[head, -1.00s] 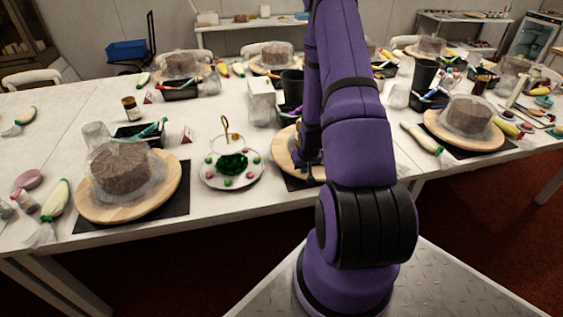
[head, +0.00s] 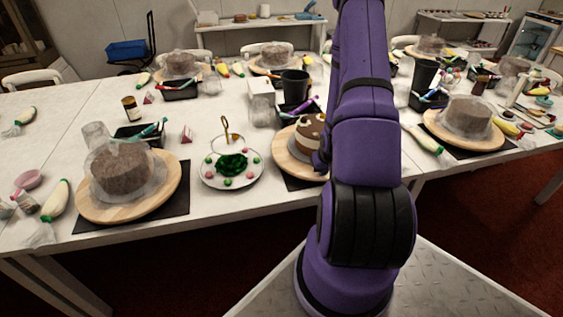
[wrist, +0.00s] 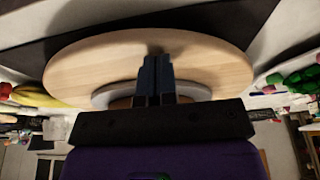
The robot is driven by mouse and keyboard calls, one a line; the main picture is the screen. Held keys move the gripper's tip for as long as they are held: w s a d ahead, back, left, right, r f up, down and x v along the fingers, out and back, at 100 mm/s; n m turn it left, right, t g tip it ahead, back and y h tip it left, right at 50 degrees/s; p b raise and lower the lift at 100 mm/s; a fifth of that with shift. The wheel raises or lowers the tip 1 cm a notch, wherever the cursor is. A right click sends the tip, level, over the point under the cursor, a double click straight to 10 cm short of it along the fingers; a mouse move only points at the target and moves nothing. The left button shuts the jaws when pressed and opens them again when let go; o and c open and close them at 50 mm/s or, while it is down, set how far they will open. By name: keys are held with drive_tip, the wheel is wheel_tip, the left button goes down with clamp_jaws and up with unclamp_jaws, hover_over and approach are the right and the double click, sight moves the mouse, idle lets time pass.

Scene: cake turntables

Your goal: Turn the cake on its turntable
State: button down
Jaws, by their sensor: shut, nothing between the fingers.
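The cake (head: 308,131), brown and cream with spots on top, stands on a round pale wooden turntable (head: 284,157). My arm hides the right part of both in the head view. In the wrist view the turntable's wooden disc (wrist: 95,65) spreads across the upper middle, with a greyish rim (wrist: 108,97) near its lower edge. My gripper (wrist: 157,60) shows there with its two dark fingers together and empty, in front of the disc. I cannot tell whether the fingertips touch the wood.
A plate with a green wreath and colored balls (head: 231,168) stands left of the turntable. A black tray with tools (head: 298,112) and a dark cup (head: 294,86) stand behind it. Another turntable with a wrapped brown cake (head: 123,170) is farther left.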

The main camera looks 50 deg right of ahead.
drive_tip(key=shift+s+d, duration=0.85)
drive_tip(key=shift+d, duration=0.15)
drive_tip(key=shift+s+d, duration=0.8)
drive_tip(key=shift+d, duration=0.2)
drive_tip(key=shift+s+d, duration=0.35)
drive_tip(key=shift+d, duration=0.6)
drive_tip(key=shift+s+d, duration=0.3)
drive_tip(key=shift+d, duration=0.7)
drive_tip(key=shift+s+d, duration=0.35)
drive_tip(key=shift+d, duration=0.6)
drive_tip(key=shift+r, duration=1.35)
wheel_tip(320, 180, up, 6)
